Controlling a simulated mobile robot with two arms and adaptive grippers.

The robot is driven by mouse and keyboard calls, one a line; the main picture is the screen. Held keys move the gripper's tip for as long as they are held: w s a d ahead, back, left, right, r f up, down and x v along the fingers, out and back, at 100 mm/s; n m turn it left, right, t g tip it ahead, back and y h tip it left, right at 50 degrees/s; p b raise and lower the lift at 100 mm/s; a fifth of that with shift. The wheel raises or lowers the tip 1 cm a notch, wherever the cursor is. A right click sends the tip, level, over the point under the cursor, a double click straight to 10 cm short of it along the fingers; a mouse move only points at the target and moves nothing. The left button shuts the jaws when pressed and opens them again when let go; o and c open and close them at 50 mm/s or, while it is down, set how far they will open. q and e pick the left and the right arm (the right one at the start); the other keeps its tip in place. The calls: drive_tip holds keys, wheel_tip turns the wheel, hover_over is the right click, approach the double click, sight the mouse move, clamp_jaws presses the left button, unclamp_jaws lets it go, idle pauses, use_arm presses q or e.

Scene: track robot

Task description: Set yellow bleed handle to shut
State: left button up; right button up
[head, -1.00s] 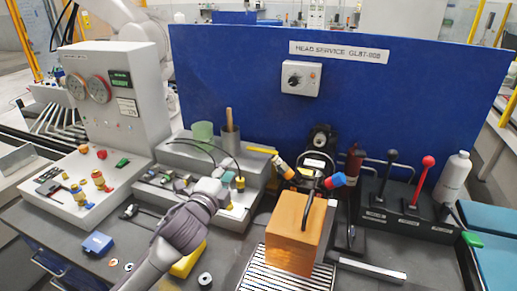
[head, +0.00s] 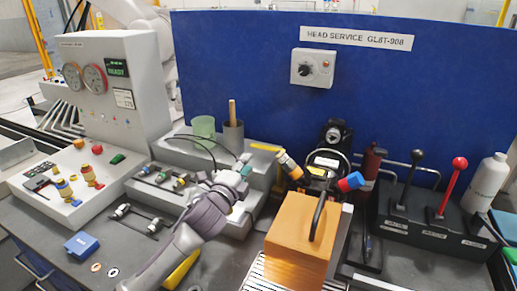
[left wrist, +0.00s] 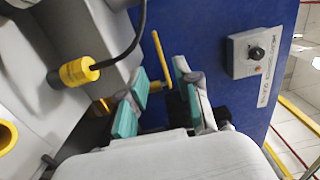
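The yellow bleed handle (head: 267,147) shows in the head view as a thin yellow bar behind the grey stepped block, left of the black fitting. In the left wrist view, the yellow handle (left wrist: 162,56) is a slim bar on a yellow pivot, beyond and between my fingertips. My left gripper (head: 242,167) is over the grey block, left of and in front of the handle. In the left wrist view my left gripper (left wrist: 160,98) is open, its teal pads apart with nothing clearly held. Contact with the handle cannot be told. My right gripper is in neither view.
A blue panel (head: 400,100) stands behind the work area. An orange block (head: 296,232) stands right of my left gripper. A black cable with a yellow connector (left wrist: 75,72) hangs close on the left. Black and red levers (head: 453,180) are at the right.

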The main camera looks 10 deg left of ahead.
sight(259, 148)
use_arm(q)
drive_tip(key=w, duration=0.3)
drive_tip(key=w+d, duration=0.1)
drive_tip(key=w, duration=0.6)
drive_tip(key=shift+d+f+p, duration=0.1)
drive_tip(key=shift+d+p, duration=0.2)
drive_tip(key=shift+s, duration=0.1)
clamp_jaws()
